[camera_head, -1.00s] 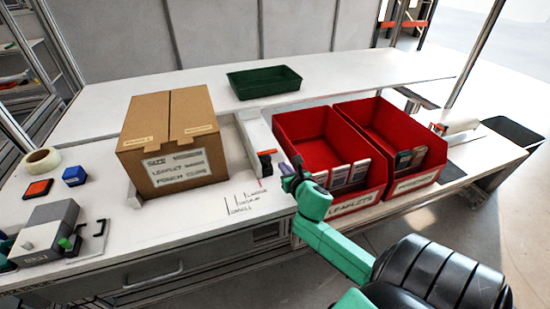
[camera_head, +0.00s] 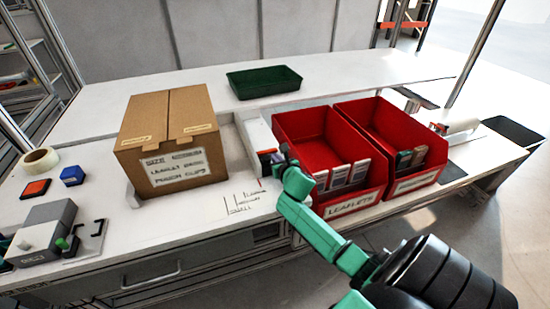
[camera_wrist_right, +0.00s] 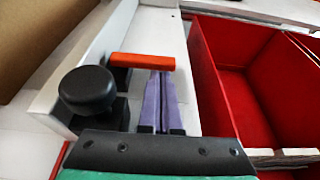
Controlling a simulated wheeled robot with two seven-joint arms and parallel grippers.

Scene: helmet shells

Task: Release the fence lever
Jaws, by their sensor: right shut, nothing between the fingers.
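The fence (camera_head: 258,135) is a pale bar between the cardboard box and the left red bin. Its orange lever (camera_wrist_right: 142,61) lies crosswise on it in the right wrist view, with a round black knob (camera_wrist_right: 88,90) to the left. My right gripper (camera_head: 279,157) is at the fence's near end in the head view. Its purple fingers (camera_wrist_right: 157,85) are shut and empty, tips close to the lever's right part; I cannot tell if they touch it. A small purple and teal part at the head view's left edge may be my left gripper (camera_head: 4,243); its jaws are not clear.
The cardboard box (camera_head: 170,150) stands left of the fence. Two red bins (camera_head: 352,208) stand close on the right. A green tray (camera_head: 264,83) lies behind. A grey device (camera_head: 45,230), a tape roll (camera_head: 40,161) and coloured blocks are at the left.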

